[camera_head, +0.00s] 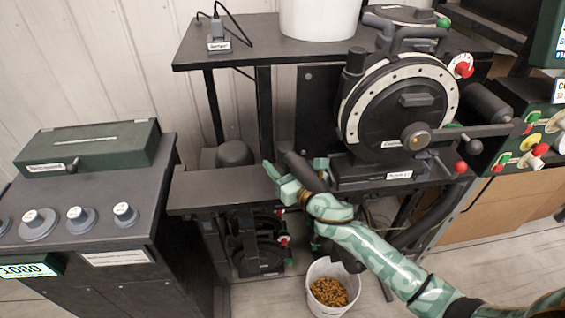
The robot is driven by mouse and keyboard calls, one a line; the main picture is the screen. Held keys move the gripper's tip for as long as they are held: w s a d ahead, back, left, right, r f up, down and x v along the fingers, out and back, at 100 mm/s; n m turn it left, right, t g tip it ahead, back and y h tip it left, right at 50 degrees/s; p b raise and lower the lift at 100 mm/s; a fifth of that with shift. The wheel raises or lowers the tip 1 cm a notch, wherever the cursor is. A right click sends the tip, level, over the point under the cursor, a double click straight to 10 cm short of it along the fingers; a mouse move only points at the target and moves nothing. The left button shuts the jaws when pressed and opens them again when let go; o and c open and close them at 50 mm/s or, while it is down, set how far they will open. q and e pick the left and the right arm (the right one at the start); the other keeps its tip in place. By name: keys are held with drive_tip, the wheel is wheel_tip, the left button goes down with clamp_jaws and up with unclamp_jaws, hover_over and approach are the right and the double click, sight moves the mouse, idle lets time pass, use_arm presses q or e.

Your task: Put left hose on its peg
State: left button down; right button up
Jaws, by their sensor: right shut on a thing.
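My right gripper (295,181), pale green, reaches in from the lower right, in front of the bench to the left of the seed meter. It is shut on a thick dark hose (297,164), which I take to be the left hose. The hose's end tilts up and to the left, above the dark shelf. The gripper and forearm hide part of the hose. A dark rounded knob (234,152) stands behind the shelf; I cannot tell whether it is the peg. My left gripper is not in view.
The seed meter (392,112) with its pale ring stands to the right. Another dark hose (430,222) curves below it. A white bucket of seeds (328,291) is on the floor. A cabinet with knobs (110,190) stands left, and a dark shelf (222,188) lies between.

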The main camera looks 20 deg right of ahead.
drive_tip(key=shift+f+b, duration=0.4)
drive_tip(key=shift+f, duration=0.05)
idle(0.4)
drive_tip(key=o, duration=1.2)
drive_tip(key=s+d, duration=0.1)
drive_tip(key=s, duration=0.4)
drive_tip(key=s+d, duration=0.1)
drive_tip(key=s, duration=0.4)
drive_tip(key=s+d, duration=0.1)
drive_tip(key=s, duration=0.5)
drive_tip(key=shift+d, duration=0.15)
